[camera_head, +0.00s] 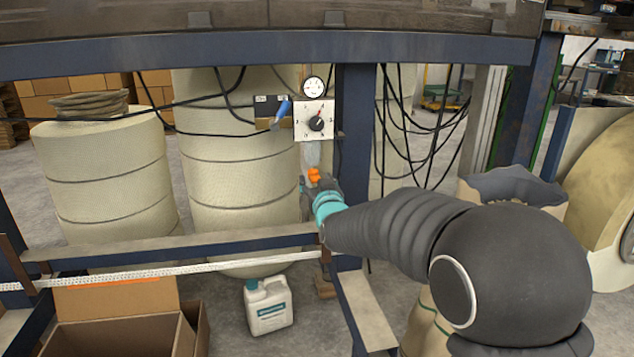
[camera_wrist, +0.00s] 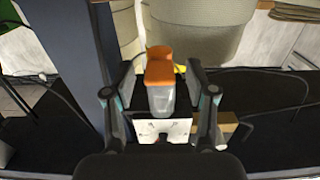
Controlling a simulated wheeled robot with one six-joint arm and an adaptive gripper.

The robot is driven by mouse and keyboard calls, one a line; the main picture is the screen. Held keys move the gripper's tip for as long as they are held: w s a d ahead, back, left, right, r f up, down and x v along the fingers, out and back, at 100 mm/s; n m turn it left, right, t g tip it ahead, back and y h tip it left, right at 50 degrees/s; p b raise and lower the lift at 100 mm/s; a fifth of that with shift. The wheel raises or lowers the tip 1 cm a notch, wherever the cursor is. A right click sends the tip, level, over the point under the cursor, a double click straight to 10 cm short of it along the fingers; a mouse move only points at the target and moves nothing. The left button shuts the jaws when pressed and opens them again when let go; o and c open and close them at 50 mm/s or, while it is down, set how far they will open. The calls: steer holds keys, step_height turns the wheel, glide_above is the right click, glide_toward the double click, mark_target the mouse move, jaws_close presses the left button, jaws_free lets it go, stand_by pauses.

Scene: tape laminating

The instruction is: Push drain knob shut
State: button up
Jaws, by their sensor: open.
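The orange drain knob (camera_head: 314,176) shows in the head view, low on the post under the gauge panel. In the wrist view the orange knob (camera_wrist: 160,66) sits on a grey body (camera_wrist: 162,98). My gripper (camera_wrist: 162,80) is open, with one finger on each side of the knob and its grey body. Gaps show between the fingers and the knob. In the head view my gripper (camera_head: 318,194) is close below the knob, and its fingers are partly hidden by my arm.
A white dial panel (camera_head: 306,133) and a round gauge (camera_head: 314,87) are above the knob. A blue post (camera_head: 355,120) stands just right, with hanging black cables (camera_head: 432,140). Large rolls (camera_head: 230,160) stand behind; a white jug (camera_head: 268,306) and an open carton (camera_head: 113,300) are below.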

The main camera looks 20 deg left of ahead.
steer(key=shift+c, duration=0.2)
jaws_close()
steer(key=shift+r+b, duration=0.5)
steer(key=shift+r, duration=0.45)
steer(key=shift+o, duration=0.2)
jaws_free()
steer(key=shift+f, duration=0.1)
steer(key=v, duration=1.2)
steer(key=shift+s+f, duration=0.1)
